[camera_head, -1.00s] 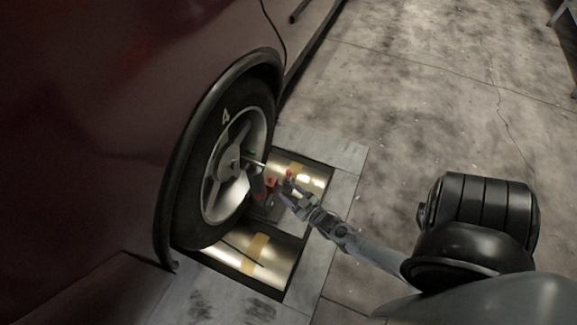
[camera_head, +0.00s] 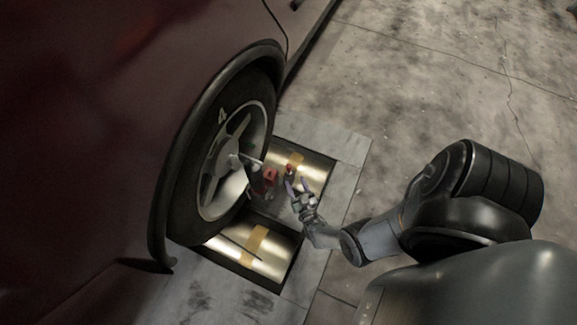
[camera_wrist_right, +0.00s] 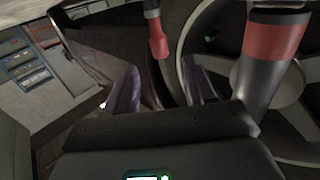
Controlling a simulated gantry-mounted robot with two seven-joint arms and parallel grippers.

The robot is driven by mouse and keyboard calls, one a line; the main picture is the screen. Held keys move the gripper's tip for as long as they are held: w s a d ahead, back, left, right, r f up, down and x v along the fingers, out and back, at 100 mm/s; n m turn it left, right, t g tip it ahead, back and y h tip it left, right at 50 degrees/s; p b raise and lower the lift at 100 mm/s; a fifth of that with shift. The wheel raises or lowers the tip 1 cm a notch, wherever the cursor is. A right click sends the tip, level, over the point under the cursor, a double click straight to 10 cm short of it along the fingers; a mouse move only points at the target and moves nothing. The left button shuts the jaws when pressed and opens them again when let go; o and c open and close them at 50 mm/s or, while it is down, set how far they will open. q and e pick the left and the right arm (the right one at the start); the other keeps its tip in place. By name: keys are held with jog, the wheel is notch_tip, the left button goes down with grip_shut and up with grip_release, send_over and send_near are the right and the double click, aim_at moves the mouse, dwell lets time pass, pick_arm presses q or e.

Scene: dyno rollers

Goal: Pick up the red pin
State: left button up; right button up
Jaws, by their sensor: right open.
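A small red pin (camera_head: 289,169) shows in the head view beside the wheel, above the metal rollers. In the right wrist view a red-ended rod, which looks like the pin (camera_wrist_right: 158,45), hangs from the top, lined up with the gap between the fingers and apart from both. My right gripper (camera_head: 298,187) is open and empty, just below the pin in the head view. Its two purple-grey fingers (camera_wrist_right: 160,72) stand apart in the wrist view. My left gripper is not in view.
A larger grey cylinder with a red band (camera_wrist_right: 275,48) stands close to the right finger. Its red part (camera_head: 269,176) sits near the wheel hub in the head view. The dark red car (camera_head: 80,130) and its tyre (camera_head: 190,190) fill the left side. Bare concrete floor (camera_head: 430,90) lies to the right.

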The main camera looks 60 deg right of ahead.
aim_at(290, 169)
jog(key=x, duration=0.3)
jog(key=shift+d+r, duration=0.1)
jog(key=shift+d, duration=0.35)
jog(key=shift+w+d+r+b, duration=0.1)
jog(key=shift+w+b, duration=0.2)
jog(key=shift+w, duration=0.2)
jog(key=shift+w+d, duration=0.15)
jog(key=shift+w, duration=0.15)
jog(key=b+x, duration=0.1)
jog(key=x, duration=0.2)
jog(key=shift+r, duration=0.15)
jog(key=shift+w+d+r, duration=0.1)
jog(key=shift+w+d, duration=0.2)
jog(key=shift+d, duration=0.05)
jog(key=shift+s+a, duration=0.15)
jog(key=shift+a, duration=0.1)
jog(key=c, duration=0.3)
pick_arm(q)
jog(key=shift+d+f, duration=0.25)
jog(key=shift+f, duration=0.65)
pick_arm(e)
grip_shut()
